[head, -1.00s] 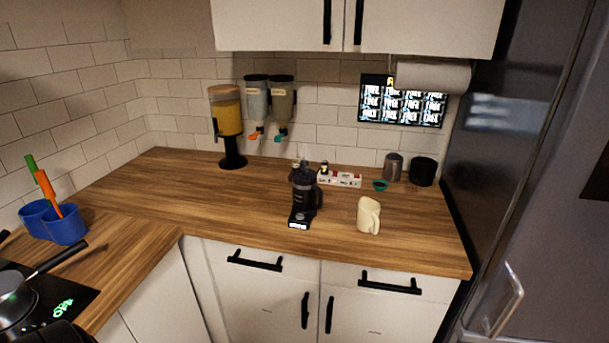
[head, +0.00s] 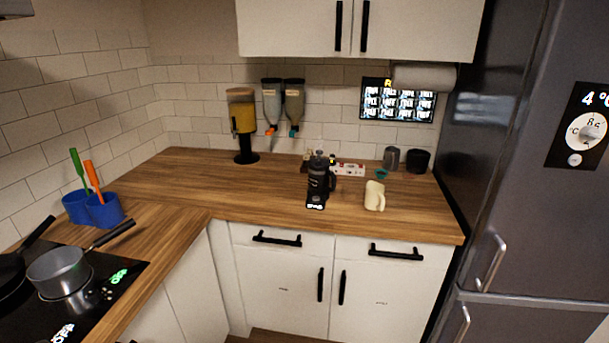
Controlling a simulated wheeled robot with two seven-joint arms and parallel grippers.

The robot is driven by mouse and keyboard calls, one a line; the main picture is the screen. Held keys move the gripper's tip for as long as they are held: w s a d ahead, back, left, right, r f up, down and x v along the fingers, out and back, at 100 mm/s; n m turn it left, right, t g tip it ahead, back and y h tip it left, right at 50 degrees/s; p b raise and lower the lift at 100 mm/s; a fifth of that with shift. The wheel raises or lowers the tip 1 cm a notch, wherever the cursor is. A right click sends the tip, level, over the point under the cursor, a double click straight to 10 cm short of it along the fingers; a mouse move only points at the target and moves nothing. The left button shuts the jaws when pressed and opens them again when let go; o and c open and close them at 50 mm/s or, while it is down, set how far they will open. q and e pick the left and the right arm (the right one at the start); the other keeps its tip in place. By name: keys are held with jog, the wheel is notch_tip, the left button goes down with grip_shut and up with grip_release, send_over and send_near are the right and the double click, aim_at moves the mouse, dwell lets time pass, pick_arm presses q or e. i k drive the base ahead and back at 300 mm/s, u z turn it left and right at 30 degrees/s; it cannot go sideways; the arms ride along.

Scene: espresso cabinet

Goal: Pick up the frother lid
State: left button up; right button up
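A black frother-like appliance (head: 319,182) stands upright on the wooden counter, with a small lit display at its base. Its dark top (head: 318,157) looks closed, but at this size I cannot tell clearly where a lid begins. A cream jug (head: 374,196) stands just right of it, apart from it. Neither of my grippers is in view.
Behind stand a white box (head: 349,169), a grey metal canister (head: 391,159) and a black container (head: 418,161). A pot (head: 58,270) sits on the stove. The fridge (head: 520,150) bounds the right.

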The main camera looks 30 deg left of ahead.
aim_at(325, 162)
jog(key=k, duration=0.6)
jog(key=z, duration=0.75)
jog(key=i, duration=1.7)
jog(key=u, duration=0.9)
jog(key=i, duration=0.55)
jog(key=u, duration=0.45)
